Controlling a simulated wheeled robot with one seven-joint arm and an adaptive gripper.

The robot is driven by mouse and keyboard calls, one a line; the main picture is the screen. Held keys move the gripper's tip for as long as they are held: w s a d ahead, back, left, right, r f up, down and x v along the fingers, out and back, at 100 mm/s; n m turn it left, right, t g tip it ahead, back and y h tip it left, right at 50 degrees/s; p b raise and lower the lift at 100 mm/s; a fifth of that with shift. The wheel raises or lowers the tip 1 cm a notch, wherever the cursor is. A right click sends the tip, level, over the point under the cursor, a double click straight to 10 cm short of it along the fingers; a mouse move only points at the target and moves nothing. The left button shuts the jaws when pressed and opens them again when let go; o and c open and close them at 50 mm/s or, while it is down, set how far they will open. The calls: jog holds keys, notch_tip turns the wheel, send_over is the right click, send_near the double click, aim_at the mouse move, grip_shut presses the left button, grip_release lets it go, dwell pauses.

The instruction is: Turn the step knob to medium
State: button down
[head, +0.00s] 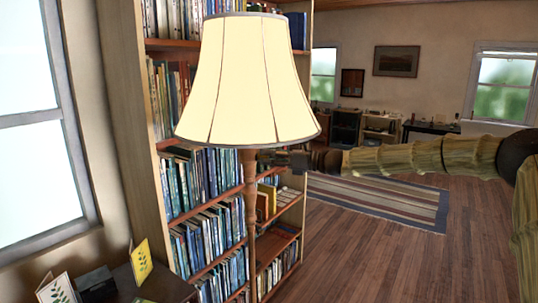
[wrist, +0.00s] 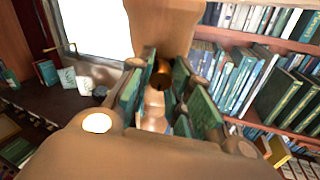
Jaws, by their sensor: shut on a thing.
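A floor lamp stands in front of the bookcase, with a cream shade (head: 246,85) and a turned wooden stem (head: 251,210). My gripper (head: 268,158) reaches in from the right, just under the shade's lower rim at the top of the stem. In the wrist view, its green-padded fingers are on both sides of a small dark brown round knob (wrist: 162,72), and the gripper is shut on it. The shade also shows at the top of the wrist view (wrist: 165,25). I cannot read any setting on the knob; the fingers partly hide it.
A tall bookcase (head: 160,210) full of books stands close behind the lamp. A dark side table (head: 165,286) with cards is at lower left, by a window (head: 30,130). Open wooden floor and a striped rug (head: 380,200) lie to the right.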

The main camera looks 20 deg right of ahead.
dwell(0.5)
jog(key=c, duration=1.3)
grip_release()
jog(key=shift+o, duration=0.2)
jog(key=shift+d, duration=0.1)
jog(key=v, duration=1.2)
jog(key=shift+f, duration=0.1)
